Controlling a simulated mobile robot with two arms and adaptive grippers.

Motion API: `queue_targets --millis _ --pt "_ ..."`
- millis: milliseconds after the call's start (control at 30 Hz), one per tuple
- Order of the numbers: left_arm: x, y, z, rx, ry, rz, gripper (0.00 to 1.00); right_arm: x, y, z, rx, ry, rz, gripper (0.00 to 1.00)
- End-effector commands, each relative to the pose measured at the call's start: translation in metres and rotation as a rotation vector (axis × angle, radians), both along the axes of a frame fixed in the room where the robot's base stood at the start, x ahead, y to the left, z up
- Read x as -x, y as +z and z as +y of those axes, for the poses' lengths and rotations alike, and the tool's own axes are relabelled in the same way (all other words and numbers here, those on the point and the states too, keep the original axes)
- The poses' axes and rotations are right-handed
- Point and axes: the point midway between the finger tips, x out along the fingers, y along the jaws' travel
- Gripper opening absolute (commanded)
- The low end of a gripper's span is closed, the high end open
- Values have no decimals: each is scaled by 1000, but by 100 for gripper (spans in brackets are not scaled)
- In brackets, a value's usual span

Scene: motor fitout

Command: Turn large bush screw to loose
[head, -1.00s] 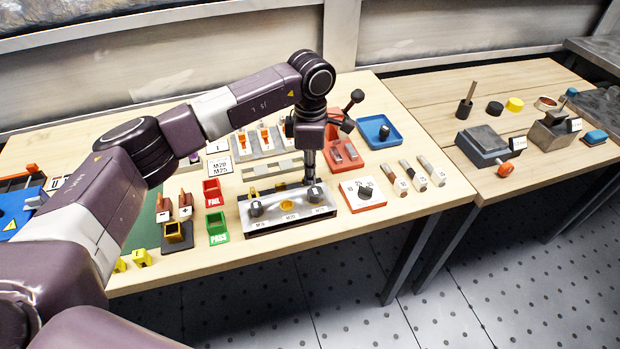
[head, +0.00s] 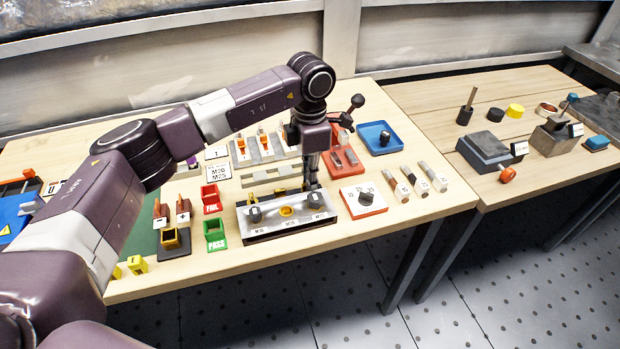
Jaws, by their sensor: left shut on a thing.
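A metal plate on a black base (head: 271,224) stands near the front edge of the table, with size labels along its front. A dark knob-like screw (head: 254,214) sits at its left end, and a yellow-rimmed bush (head: 286,211) is in the middle. The large bush screw (head: 315,201), a dark knob, sits at the right end. My left gripper (head: 312,184) points down at this right-hand screw and is shut on it. The fingers partly hide the screw, so its exact turn is hard to see. My right gripper is out of view.
A white dial block (head: 353,207) stands right of the plate, with several grey-tipped tools (head: 422,184) beyond. Red FAIL (head: 211,201) and green PASS (head: 214,241) bins stand left. A grey slotted bar (head: 271,176) lies behind, and a blue tray (head: 384,126) at back right.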

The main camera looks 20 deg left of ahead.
Motion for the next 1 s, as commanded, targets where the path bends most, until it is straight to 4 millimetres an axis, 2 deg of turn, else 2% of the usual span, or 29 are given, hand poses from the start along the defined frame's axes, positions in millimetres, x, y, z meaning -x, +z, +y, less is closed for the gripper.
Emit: queue_targets --millis 133,167,233,567,667,1000 --pt "-1 2 0 1 2 -4 0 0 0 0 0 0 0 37" --pt "-1 2 0 1 2 -6 9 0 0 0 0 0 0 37" --pt "-1 2 0 2 2 -5 15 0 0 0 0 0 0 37" --pt "-1 5 0 0 0 -3 15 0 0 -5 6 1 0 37" --pt "-2 16 0 0 0 -5 15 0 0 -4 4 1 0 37" --pt "-2 86 0 1 0 -7 15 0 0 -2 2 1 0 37"
